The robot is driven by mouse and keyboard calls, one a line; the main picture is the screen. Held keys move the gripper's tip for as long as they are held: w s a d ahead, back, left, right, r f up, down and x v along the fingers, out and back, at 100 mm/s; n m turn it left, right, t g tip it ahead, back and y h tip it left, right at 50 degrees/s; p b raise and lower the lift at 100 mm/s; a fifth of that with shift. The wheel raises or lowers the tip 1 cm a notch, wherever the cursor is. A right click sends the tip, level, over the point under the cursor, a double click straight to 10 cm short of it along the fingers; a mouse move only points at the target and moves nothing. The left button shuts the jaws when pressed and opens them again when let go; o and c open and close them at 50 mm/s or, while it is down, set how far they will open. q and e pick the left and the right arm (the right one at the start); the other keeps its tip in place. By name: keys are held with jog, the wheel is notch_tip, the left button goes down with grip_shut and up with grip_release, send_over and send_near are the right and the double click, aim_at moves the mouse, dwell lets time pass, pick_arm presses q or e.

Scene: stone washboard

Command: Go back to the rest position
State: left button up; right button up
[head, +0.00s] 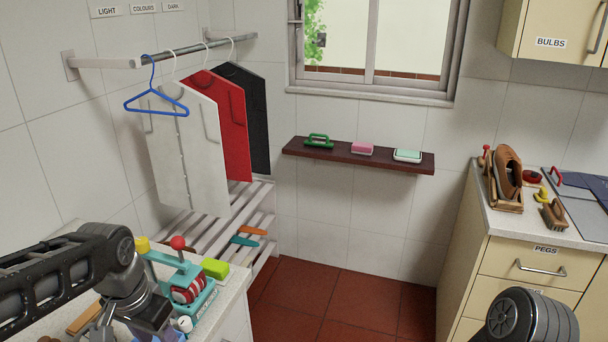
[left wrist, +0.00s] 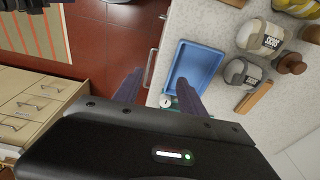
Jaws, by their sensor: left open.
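My left gripper (left wrist: 157,92) shows in the left wrist view with its two dark fingers spread apart and nothing between them. Its fingers are over the edge of a pale counter (left wrist: 215,25), beside a blue tray (left wrist: 187,82). In the head view my left arm comes in from the left, and its wrist is low over the left counter; the fingertips cannot be made out there. Part of my right arm shows at the bottom right of the head view, but its gripper is out of view.
A teal device with a red knob (head: 178,243) and a yellow-green block (head: 215,268) stand on the left counter close to my left wrist. In the left wrist view, labelled grey-white bundles (left wrist: 262,37) lie right of the tray. The red tiled floor (head: 335,297) is clear.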

pick_arm(q)
jog(key=w+d+f+n+t+h, duration=0.1)
jog(key=w+d+f+t+h, duration=0.15)
jog(key=w+d+f, duration=0.35)
jog(key=w+d+f+n+t, duration=0.1)
jog(key=d+f, duration=0.2)
jog(key=f, duration=0.3)
jog(key=d+f+n, duration=0.1)
jog(key=d+f, duration=0.2)
jog(key=f, duration=0.2)
jog(key=s+d+f+n+g, duration=0.1)
jog(key=s+d+f, duration=0.3)
jog(key=s+f, duration=0.6)
jog(key=s+d+f+g+h, duration=0.1)
jog(key=s+d+f+g, duration=0.2)
jog(key=s+f, duration=0.7)
jog(key=shift+s+d+n, duration=0.4)
jog(key=shift+s+d, duration=0.25)
jog(key=shift+s, duration=0.1)
jog(key=shift+o, duration=0.4)
jog(key=shift+r+h, duration=0.1)
jog(key=shift+h, duration=0.15)
